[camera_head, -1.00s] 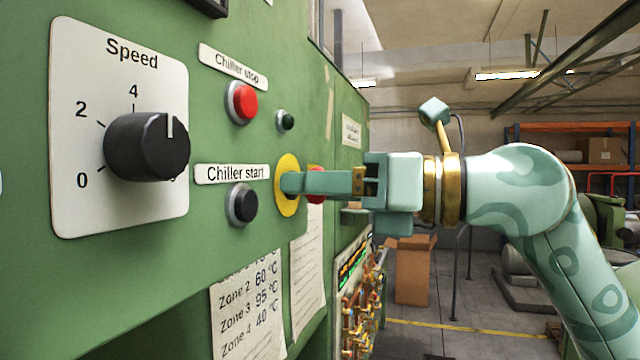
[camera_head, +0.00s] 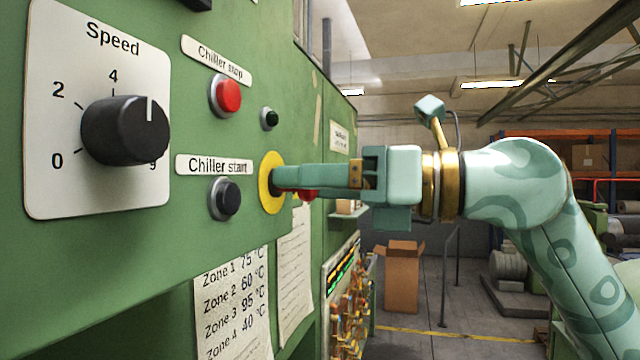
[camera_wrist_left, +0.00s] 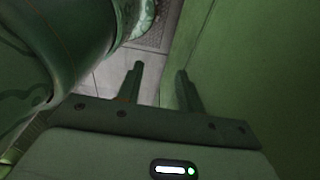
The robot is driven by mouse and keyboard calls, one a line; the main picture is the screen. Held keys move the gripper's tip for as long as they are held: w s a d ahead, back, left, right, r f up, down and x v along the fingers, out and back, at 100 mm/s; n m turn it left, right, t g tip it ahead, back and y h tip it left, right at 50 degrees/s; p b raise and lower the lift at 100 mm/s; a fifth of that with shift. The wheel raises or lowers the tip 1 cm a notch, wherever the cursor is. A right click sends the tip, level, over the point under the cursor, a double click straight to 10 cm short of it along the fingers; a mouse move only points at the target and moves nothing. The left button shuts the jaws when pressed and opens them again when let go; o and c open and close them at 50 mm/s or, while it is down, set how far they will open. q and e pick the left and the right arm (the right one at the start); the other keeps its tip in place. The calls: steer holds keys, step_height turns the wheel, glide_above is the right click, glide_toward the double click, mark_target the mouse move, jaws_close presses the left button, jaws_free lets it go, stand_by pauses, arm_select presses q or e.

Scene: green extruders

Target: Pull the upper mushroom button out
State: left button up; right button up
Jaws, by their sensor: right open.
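A yellow disc (camera_head: 269,190) sits on the green panel, right of the chiller buttons. A red button head (camera_head: 308,195) shows just below my right gripper's fingers, to the right of the disc. The fingers hide most of the head and the disc's middle. My right gripper (camera_head: 280,179) is open and reaches in from the right, its fingertips in front of the disc. I cannot tell whether the fingers touch the button. My left gripper (camera_wrist_left: 160,72) shows only in the left wrist view, open and empty beside a green wall.
Paper sheets hang below. A cardboard box (camera_head: 403,280) stands on the floor behind.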

steer(key=shift+a, duration=0.15)
steer(key=b+v, duration=0.5)
steer(key=v, duration=1.1)
steer(key=shift+d+b, duration=0.35)
